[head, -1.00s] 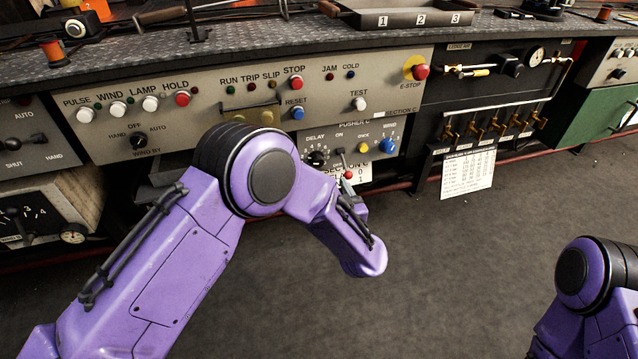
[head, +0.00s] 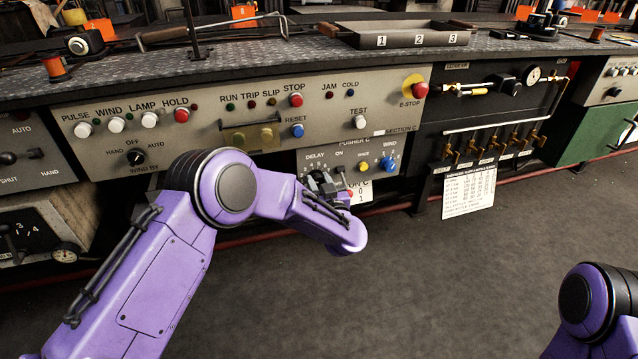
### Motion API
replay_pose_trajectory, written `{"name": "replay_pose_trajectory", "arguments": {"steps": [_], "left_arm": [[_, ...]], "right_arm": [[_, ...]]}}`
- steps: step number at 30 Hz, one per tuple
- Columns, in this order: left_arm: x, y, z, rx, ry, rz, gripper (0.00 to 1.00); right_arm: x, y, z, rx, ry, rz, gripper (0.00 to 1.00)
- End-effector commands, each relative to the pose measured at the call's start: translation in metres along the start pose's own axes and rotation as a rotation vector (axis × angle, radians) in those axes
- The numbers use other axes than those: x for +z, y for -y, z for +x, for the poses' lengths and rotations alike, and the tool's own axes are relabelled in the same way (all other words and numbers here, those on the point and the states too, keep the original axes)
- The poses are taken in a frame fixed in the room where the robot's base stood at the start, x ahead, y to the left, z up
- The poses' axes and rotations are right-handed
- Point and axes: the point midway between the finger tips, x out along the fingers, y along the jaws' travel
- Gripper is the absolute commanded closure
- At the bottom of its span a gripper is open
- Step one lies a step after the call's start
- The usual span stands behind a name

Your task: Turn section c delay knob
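The section C pusher panel (head: 372,158) is on the front of the bench, with the label DELAY at its upper left. The black delay knob below that label is largely covered by my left gripper (head: 322,180), and I cannot tell whether they touch. The gripper is a small dark shape beyond my purple wrist, and its finger opening is not clear. My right gripper is out of view; only part of that arm shows at the lower right.
A small toggle lever (head: 340,170), a yellow button (head: 363,168) and a blue WIND knob (head: 388,165) sit right of the delay knob. A white tag (head: 361,193) hangs below. The red E-STOP (head: 419,90) is at upper right. The floor in front is clear.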

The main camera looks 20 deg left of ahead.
Motion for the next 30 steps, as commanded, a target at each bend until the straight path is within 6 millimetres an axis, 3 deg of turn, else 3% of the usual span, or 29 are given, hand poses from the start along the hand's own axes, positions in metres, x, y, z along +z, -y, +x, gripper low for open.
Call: {"name": "replay_pose_trajectory", "arguments": {"steps": [14,30], "left_arm": [[-0.001,0.000,-0.001,0.001,0.000,-0.080,0.96],[0.001,0.001,-0.001,0.002,0.002,-0.544,0.96]], "right_arm": [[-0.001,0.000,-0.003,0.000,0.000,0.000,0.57],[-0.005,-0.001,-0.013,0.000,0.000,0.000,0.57]]}}
